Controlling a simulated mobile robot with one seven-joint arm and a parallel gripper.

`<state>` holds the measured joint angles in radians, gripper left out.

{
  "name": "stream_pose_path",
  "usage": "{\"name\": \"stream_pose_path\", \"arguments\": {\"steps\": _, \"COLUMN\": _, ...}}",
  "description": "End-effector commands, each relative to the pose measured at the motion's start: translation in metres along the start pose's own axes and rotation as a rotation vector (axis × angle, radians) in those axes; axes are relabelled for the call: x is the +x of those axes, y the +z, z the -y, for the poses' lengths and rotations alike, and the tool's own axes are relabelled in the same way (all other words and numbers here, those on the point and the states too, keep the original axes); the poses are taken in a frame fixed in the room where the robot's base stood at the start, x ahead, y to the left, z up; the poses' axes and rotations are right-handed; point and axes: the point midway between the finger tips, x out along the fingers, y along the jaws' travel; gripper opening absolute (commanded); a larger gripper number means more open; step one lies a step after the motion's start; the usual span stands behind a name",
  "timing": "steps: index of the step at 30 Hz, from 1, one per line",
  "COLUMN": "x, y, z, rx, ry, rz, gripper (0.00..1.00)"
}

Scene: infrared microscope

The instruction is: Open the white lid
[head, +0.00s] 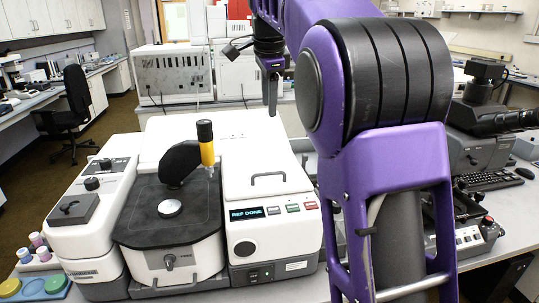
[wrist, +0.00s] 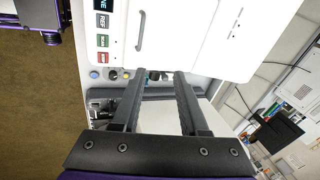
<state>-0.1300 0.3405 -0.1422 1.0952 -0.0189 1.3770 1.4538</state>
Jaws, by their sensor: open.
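The white lid (head: 250,150) is the sloped white top of the instrument's right section and appears shut. A grey bar handle (head: 268,177) stands near its front edge. In the wrist view, the lid (wrist: 190,30) fills the top middle and its handle (wrist: 141,30) lies beyond the fingertips, slightly left of the gap. My gripper (head: 272,108) hangs above and behind the lid in the head view, apart from the handle. In the wrist view, my gripper (wrist: 155,73) has its two dark fingers apart with nothing held between them.
A panel reading REF DONE (head: 247,213) with several buttons sits before the lid. Left of it are a black sample stage (head: 150,215) and a yellow-black tube (head: 206,145). A dark microscope (head: 480,110) stands at right. My purple arm covers the right middle.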

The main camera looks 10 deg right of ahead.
Motion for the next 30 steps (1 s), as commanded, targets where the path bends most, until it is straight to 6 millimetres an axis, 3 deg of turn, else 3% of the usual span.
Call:
{"name": "stream_pose_path", "arguments": {"steps": 3, "x": 0.008, "y": 0.001, "z": -0.016, "rx": 0.098, "ry": 0.097, "rz": 0.056, "gripper": 0.43}}
{"name": "stream_pose_path", "arguments": {"steps": 11, "x": 0.029, "y": 0.004, "z": -0.026, "rx": 0.133, "ry": 0.136, "rz": 0.075, "gripper": 0.43}}
{"name": "stream_pose_path", "arguments": {"steps": 30, "x": 0.158, "y": 0.014, "z": -0.043, "rx": 0.131, "ry": 0.135, "rz": 0.073, "gripper": 0.43}}
